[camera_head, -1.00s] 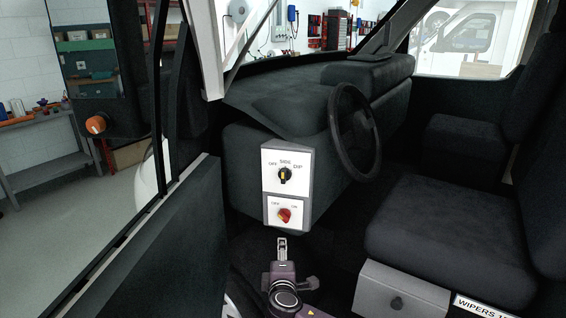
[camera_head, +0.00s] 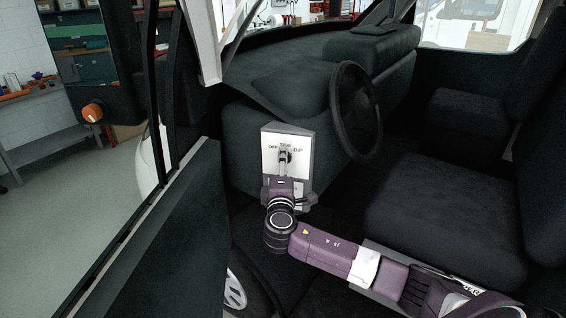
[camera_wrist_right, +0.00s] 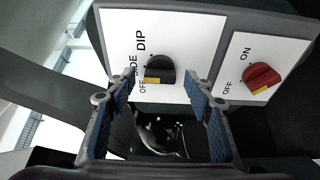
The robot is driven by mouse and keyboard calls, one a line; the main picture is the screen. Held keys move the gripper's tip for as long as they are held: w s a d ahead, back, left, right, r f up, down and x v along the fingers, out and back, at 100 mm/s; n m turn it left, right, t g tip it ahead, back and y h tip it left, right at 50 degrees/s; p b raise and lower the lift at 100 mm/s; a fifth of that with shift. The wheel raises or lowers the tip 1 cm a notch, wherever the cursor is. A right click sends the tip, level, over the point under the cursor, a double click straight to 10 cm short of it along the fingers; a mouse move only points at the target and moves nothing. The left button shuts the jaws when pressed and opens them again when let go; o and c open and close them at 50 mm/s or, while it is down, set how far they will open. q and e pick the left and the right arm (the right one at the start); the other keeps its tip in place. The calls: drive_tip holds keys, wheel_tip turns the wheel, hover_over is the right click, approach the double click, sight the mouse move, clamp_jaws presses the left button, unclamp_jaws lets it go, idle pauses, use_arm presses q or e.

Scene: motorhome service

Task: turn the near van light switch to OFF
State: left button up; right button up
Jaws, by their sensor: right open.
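The light switch is a black rotary knob with a yellow mark (camera_wrist_right: 160,70) on a white panel (camera_wrist_right: 190,30) lettered OFF, SIDE and DIP. In the head view its knob (camera_head: 286,156) shows only partly behind my gripper. Contact cannot be told. My left gripper is not in view.
A red OFF/ON knob (camera_wrist_right: 263,77) sits on the adjoining white plate, mostly hidden by my gripper in the head view. The steering wheel (camera_head: 357,112) is up and to the right. The seat (camera_head: 440,200) is at right, the open door (camera_head: 150,245) at left.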

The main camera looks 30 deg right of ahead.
drive_tip(key=shift+w+d, duration=0.1)
drive_tip(key=shift+w, duration=0.05)
drive_tip(key=c, duration=1.2)
drive_tip(key=shift+o, duration=0.2)
drive_tip(key=shift+r+n+g+p, duration=0.1)
drive_tip(key=shift+n+g+p, duration=0.55)
drive_tip(key=shift+n+p, duration=1.55)
drive_tip(key=shift+n+g+p, duration=0.65)
drive_tip(key=shift+n+p, duration=1)
drive_tip(key=shift+n, duration=1.05)
